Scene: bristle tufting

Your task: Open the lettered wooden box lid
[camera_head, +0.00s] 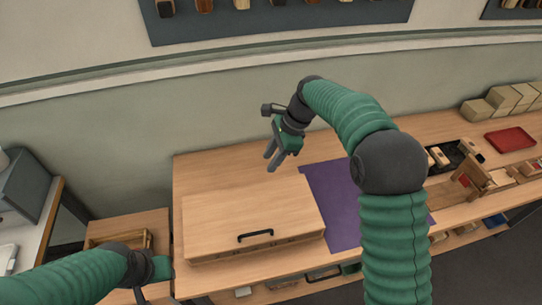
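A wide, flat wooden box (225,205) sits on the workbench, left of centre, and its lid lies closed. A black bar handle (256,235) is fixed near the lid's front edge. I cannot make out any letters on it. My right gripper (271,159) hangs above the box's back right part, clear of the lid and away from the handle. Its two dark fingers are apart, with nothing between them. My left gripper (149,281) is low at the left, in front of the box's left corner; its fingers are too hard to make out.
A purple mat (335,195) lies right of the box, partly behind my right arm. Farther right are a black tray (456,156), a red tray (511,139) and stacked pale blocks (503,101). A wooden crate (105,240) stands at the left. A wall rises behind.

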